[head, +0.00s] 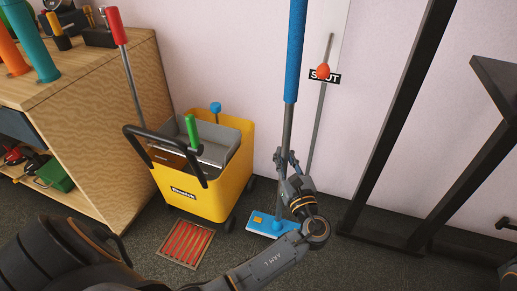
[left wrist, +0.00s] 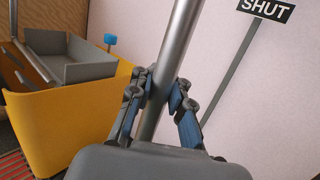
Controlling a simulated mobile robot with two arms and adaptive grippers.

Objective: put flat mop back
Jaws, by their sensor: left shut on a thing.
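The flat mop has a blue grip (head: 296,50), a grey metal pole and a flat blue head (head: 268,225) with an orange label. It stands nearly upright, its head at the dark floor to the right of the yellow bucket. My left gripper (head: 287,160) is shut around the lower part of the pole. In the left wrist view the grey pole (left wrist: 182,40) passes between the fingers of my left gripper (left wrist: 158,90). My left arm partly covers the mop head.
A yellow wheeled bucket (head: 236,175) with a grey wringer and upright handles stands left. A red floor grate (head: 186,245) lies before it. A wooden cabinet (head: 105,120) is far left. A "SHUT" sign (head: 333,79) and a rod are behind the mop. A black frame (head: 400,110) stands right.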

